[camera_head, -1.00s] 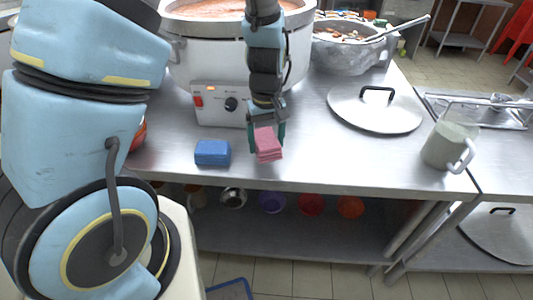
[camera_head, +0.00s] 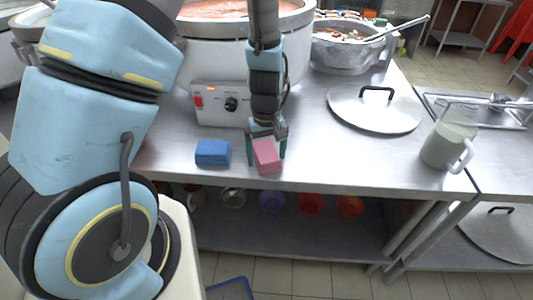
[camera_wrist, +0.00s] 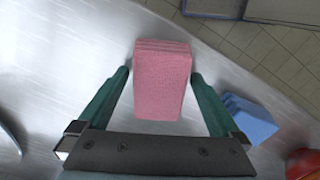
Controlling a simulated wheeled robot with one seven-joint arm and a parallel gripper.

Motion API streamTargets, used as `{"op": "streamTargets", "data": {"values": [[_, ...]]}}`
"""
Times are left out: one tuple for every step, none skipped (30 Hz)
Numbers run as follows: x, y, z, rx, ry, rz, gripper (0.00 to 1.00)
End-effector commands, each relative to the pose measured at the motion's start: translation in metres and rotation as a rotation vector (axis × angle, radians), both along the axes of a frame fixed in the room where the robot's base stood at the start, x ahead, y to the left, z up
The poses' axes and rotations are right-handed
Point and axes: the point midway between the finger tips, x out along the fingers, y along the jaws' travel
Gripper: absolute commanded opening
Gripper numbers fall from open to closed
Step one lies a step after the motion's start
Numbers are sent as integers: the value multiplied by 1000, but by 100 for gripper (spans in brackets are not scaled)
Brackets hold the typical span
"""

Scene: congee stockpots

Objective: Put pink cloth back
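The pink cloth (camera_head: 267,157) is a folded, block-like stack near the front edge of the steel counter. My gripper (camera_head: 266,152) points down over it, one green finger on each side. In the wrist view, the pink cloth (camera_wrist: 162,85) fills the space between the fingertips of my gripper (camera_wrist: 162,76).
A large white cooker with a control panel (camera_head: 231,103) stands behind the cloths. A pot lid (camera_head: 372,107) and a mug (camera_head: 448,146) are on the right. The counter between the pink cloth and the mug is clear. Bowls and cups (camera_head: 311,204) sit on the shelf below.

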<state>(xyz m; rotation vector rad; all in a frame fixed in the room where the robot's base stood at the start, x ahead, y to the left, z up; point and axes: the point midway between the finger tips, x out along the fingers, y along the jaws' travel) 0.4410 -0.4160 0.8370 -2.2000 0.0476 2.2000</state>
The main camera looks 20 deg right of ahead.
Motion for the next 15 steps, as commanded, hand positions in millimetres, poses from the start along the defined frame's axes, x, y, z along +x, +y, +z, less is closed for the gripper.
{"op": "streamTargets", "data": {"values": [[0, 0, 0, 0, 0, 0, 100], [0, 0, 0, 0, 0, 0, 100], [0, 0, 0, 0, 0, 0, 100], [0, 0, 0, 0, 0, 0, 100], [0, 0, 0, 0, 0, 0, 100], [0, 0, 1, 0, 0, 0, 100], [0, 0, 2, 0, 0, 0, 100], [0, 0, 4, 0, 0, 0, 100], [0, 0, 6, -1, -1, -1, 100], [0, -1, 7, -2, -2, -1, 100], [0, -1, 10, -2, -2, -2, 100], [0, -1, 14, -2, -2, -3, 100], [0, -2, 19, -3, -4, -3, 100], [0, -1, 23, -3, -3, -3, 100], [0, -1, 30, -4, -4, -3, 100]]}}
